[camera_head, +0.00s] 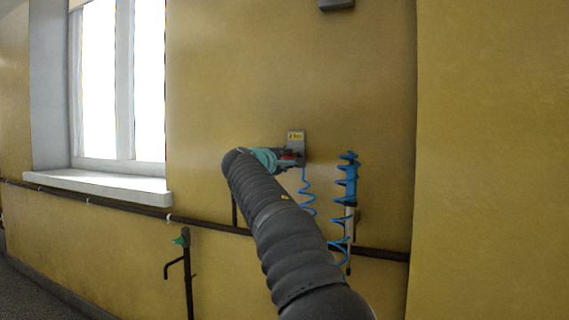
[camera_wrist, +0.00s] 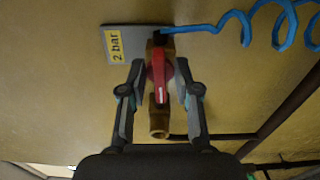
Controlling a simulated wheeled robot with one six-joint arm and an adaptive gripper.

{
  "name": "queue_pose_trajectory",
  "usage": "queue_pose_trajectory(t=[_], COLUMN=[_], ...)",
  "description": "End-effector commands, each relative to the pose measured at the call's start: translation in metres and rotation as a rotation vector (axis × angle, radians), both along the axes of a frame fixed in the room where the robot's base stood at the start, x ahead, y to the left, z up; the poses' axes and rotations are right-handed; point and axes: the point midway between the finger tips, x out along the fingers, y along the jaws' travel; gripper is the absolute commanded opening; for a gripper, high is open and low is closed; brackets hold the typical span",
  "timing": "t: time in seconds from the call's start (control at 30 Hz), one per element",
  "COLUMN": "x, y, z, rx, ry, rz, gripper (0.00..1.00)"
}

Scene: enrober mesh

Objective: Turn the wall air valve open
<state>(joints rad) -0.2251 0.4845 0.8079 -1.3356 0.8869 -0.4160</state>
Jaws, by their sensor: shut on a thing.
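The wall air valve has a brass body (camera_wrist: 159,125) and a red lever handle (camera_wrist: 159,80). In the wrist view the lever lies in line with the brass body. A grey plate with a yellow "2 bar" label (camera_wrist: 115,44) sits beside it; it also shows in the head view (camera_head: 296,137). My gripper (camera_wrist: 159,76) has one finger on each side of the red lever and is shut on it. In the head view my gripper (camera_head: 284,159) is at the valve on the wall, and only a bit of red (camera_head: 289,156) shows.
A blue coiled hose (camera_head: 308,190) hangs from the valve. A blue tool with another coil (camera_head: 350,185) hangs to the right. A dark pipe (camera_head: 120,203) runs along the wall below.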

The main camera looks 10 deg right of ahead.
Motion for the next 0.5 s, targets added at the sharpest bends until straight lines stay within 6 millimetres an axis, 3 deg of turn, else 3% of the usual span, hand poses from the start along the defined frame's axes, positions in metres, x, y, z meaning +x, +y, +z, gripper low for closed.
queue_pose_trajectory(t=[0.5], x=[0.0001], y=[-0.0001], z=[0.0002], rx=[0.057], ry=[-0.043], rz=[0.001], gripper=[0.0])
